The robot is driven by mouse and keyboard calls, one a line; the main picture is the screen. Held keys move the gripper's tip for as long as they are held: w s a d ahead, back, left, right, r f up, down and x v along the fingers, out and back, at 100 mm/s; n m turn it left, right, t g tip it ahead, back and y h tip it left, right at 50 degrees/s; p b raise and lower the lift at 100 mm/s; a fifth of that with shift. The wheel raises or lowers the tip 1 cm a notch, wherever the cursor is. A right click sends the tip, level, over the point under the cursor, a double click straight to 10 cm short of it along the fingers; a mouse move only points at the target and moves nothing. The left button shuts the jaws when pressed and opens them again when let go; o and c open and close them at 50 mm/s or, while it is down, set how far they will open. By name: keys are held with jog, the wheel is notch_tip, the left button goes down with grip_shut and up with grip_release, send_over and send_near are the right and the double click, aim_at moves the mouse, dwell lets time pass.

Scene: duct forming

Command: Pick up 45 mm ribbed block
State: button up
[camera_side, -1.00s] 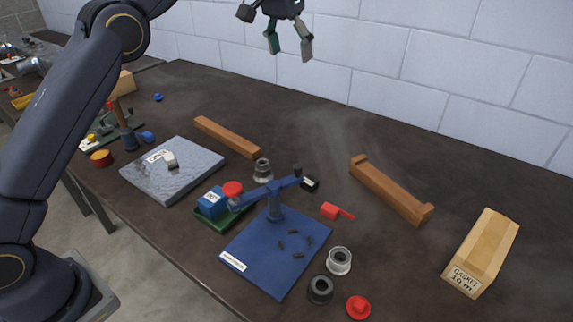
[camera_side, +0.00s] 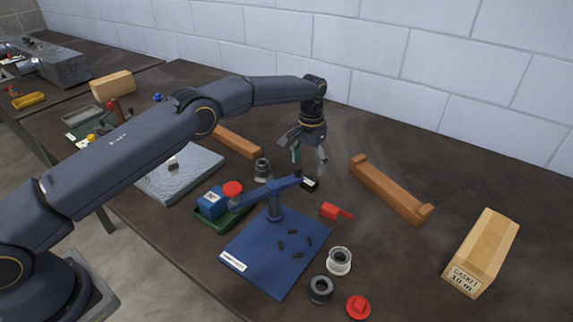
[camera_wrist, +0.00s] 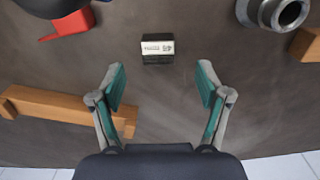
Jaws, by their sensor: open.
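The ribbed block (camera_side: 309,185) is small and black with a white label on top. It lies on the dark table behind the blue stand's arm. In the wrist view the block (camera_wrist: 158,50) sits near the top centre with its label showing. My gripper (camera_side: 309,162) points down above the table, close over the block in the side view. In the wrist view my gripper (camera_wrist: 161,82) has its two green-padded fingers wide apart and empty. The block lies beyond the fingertips, roughly centred between them; the fingers do not touch it.
A blue stand (camera_side: 275,205) with a sideways arm is close in front of the block. A red clip (camera_side: 335,211) lies to the right, and a grey ribbed fitting (camera_side: 262,169) stands to the left. Wooden rails (camera_side: 390,190) lie on both sides. Table space behind the block is clear.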

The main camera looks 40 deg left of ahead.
aim_at(308, 182)
notch_tip(308, 182, down, 7)
jog(key=shift+s+d, duration=0.1)
jog(key=shift+s, duration=0.05)
jog(key=c, duration=1.4)
jog(key=shift+r, duration=0.1)
jog(key=shift+c, duration=0.2)
